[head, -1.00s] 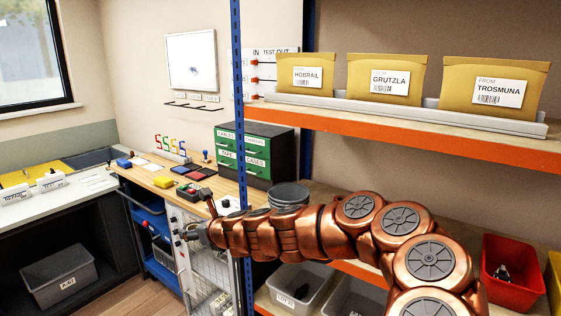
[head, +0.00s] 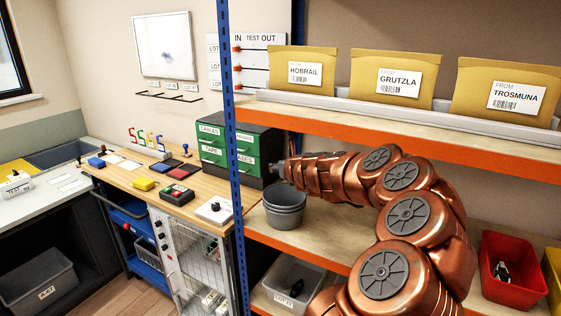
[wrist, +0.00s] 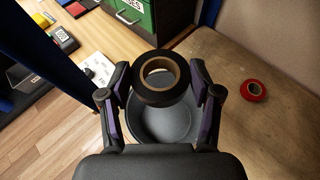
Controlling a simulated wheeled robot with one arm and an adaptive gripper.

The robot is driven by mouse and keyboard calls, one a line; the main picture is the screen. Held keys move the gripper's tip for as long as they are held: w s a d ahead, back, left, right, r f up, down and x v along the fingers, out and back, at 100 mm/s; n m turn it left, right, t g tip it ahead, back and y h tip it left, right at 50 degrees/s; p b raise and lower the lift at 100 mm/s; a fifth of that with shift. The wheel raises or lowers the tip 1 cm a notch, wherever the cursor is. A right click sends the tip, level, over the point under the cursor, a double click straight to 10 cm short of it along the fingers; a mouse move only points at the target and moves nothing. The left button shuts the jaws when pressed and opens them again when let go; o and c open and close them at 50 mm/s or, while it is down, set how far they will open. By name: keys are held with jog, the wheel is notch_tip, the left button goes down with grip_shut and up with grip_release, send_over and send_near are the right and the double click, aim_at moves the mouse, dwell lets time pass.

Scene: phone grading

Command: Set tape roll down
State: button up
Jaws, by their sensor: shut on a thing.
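A black tape roll with a tan core (wrist: 160,98) shows in the middle of the wrist view. My gripper (wrist: 160,80) is shut on it, with one finger on each side. The roll is over a grey bucket (wrist: 180,128), which also stands on the wooden shelf in the head view (head: 284,221). The roll hides part of the bucket, and its height above the bucket is hard to judge. In the head view my gripper's fingers and the roll cannot be made out clearly. A red tape roll (wrist: 253,90) lies on the shelf right of the bucket.
A blue shelf post (head: 235,190) stands left of the bucket. An orange-edged upper shelf (head: 400,128) with envelopes is above. A black cabinet with green drawers (head: 240,150) stands on the workbench behind. The shelf around the red roll is bare.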

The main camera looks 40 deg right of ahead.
jog(key=f+b, duration=1.1)
jog(key=shift+s+d, duration=0.2)
jog(key=shift+d, duration=0.15)
jog(key=o, duration=1.1)
jog(key=shift+c, duration=0.2)
notch_tip(320, 180, up, 7)
jog(key=p, duration=0.7)
